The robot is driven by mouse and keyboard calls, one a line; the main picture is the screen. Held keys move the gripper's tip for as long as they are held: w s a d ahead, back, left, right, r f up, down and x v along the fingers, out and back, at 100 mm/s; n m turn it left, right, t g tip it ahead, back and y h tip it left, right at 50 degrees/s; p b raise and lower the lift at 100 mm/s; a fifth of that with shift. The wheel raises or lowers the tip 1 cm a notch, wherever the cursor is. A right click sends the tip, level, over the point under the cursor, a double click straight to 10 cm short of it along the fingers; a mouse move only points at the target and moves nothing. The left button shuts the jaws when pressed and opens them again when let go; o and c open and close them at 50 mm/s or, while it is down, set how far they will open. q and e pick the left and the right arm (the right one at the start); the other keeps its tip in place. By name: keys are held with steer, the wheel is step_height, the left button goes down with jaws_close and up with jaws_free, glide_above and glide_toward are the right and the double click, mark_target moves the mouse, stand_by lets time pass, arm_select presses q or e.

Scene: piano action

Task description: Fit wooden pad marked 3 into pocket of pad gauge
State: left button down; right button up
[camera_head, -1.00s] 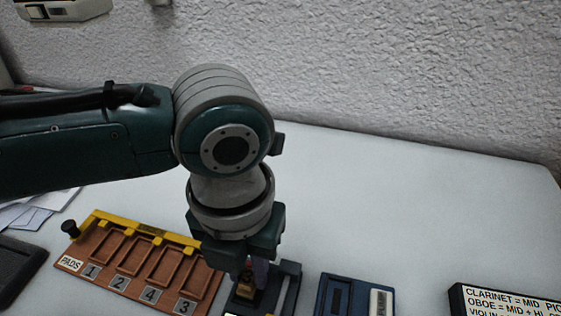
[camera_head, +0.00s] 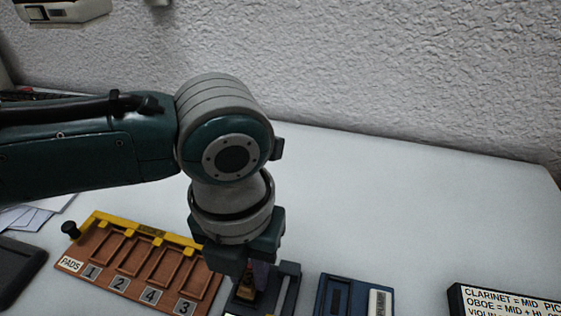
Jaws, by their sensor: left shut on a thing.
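My left gripper (camera_head: 249,281) points down, shut on a small wooden pad (camera_head: 246,291), at a black block-like fixture (camera_head: 287,284) that looks like the pad gauge. The pad is low at the fixture's left part; whether it sits inside the pocket is hidden by the fingers. The number on the pad cannot be read. The brown pads tray (camera_head: 70,248) to the left has a yellow bar and slots labelled 1, 2, 4 and 3; the slots look empty. My right gripper is not in view.
A dark blue device (camera_head: 355,297) stands right of the fixture. A dark slab (camera_head: 15,270) and papers lie at the left. The table behind and right is clear, up to the white wall.

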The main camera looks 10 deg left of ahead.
arm_select(q)
steer(key=c, duration=0.6)
jaws_free()
steer(key=shift+r, duration=0.1)
step_height(320, 180, up, 7)
steer(key=p, duration=0.7)
stand_by(0.5)
